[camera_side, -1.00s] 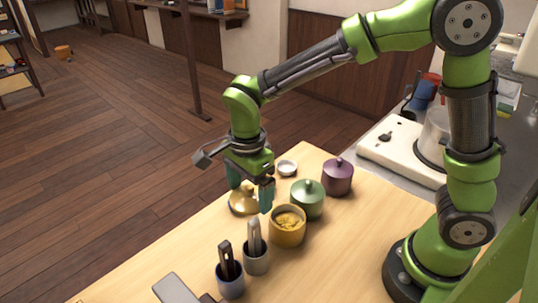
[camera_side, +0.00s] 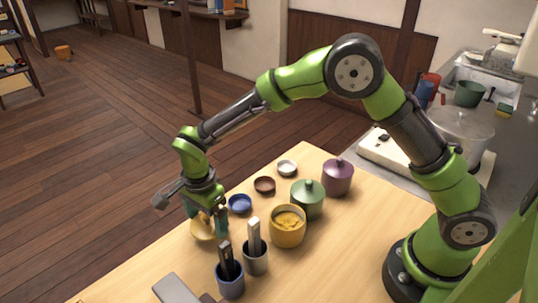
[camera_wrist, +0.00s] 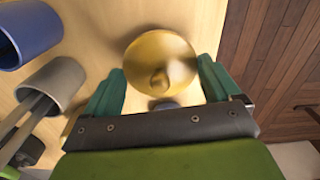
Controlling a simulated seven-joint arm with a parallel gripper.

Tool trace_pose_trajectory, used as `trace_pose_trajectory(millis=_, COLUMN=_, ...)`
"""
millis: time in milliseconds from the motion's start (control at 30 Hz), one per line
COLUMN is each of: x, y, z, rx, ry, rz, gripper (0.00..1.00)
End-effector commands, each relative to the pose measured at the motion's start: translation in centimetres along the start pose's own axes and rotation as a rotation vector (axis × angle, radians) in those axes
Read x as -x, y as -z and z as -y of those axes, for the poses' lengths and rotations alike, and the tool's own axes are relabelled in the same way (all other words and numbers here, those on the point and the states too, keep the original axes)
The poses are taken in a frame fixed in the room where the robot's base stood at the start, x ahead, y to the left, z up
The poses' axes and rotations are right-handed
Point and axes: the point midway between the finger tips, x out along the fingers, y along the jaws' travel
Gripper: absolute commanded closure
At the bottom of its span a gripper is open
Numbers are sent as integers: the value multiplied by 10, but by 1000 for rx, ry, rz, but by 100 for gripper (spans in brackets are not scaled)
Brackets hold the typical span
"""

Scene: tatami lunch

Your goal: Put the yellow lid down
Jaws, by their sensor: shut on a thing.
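The yellow lid (camera_side: 202,229) is between the teal fingers of my gripper (camera_side: 207,217), near the left edge of the wooden table (camera_side: 165,262). In the wrist view the round lid (camera_wrist: 160,50) with its knob faces the camera, and my gripper's fingers (camera_wrist: 160,87) stand on either side of it. My gripper is shut on the lid. I cannot tell whether the lid touches the table. The yellow pot (camera_side: 288,232) stands open to the right, with yellow food in it.
A blue dish (camera_side: 240,204), a brown dish (camera_side: 265,185) and a white dish (camera_side: 287,168) lie in a row behind. Green (camera_side: 308,201) and purple (camera_side: 338,178) lidded pots stand to the right. Blue (camera_side: 231,285) and grey (camera_side: 256,260) utensil cups stand in front.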

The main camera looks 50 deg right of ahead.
Motion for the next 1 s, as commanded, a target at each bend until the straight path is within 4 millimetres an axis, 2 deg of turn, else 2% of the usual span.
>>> trace_pose_trajectory(millis=33, x=-10, y=0, z=-1, rx=0, ry=-5, rz=-1, gripper=40)
trace_pose_trajectory(millis=167, x=-23, y=0, z=0, rx=-1, ry=-2, rz=0, gripper=40)
trace_pose_trajectory(millis=567, x=-28, y=0, z=0, rx=0, ry=-1, rz=0, gripper=40)
trace_pose_trajectory(millis=600, x=-28, y=0, z=0, rx=-1, ry=-1, rz=1, gripper=5)
trace_pose_trajectory(millis=633, x=-27, y=0, z=0, rx=-1, ry=-1, rz=1, gripper=1)
trace_pose_trajectory(millis=867, x=-27, y=0, z=0, rx=-1, ry=-1, rz=1, gripper=0)
trace_pose_trajectory(millis=1000, x=-16, y=0, z=1, rx=0, ry=3, rz=1, gripper=0)
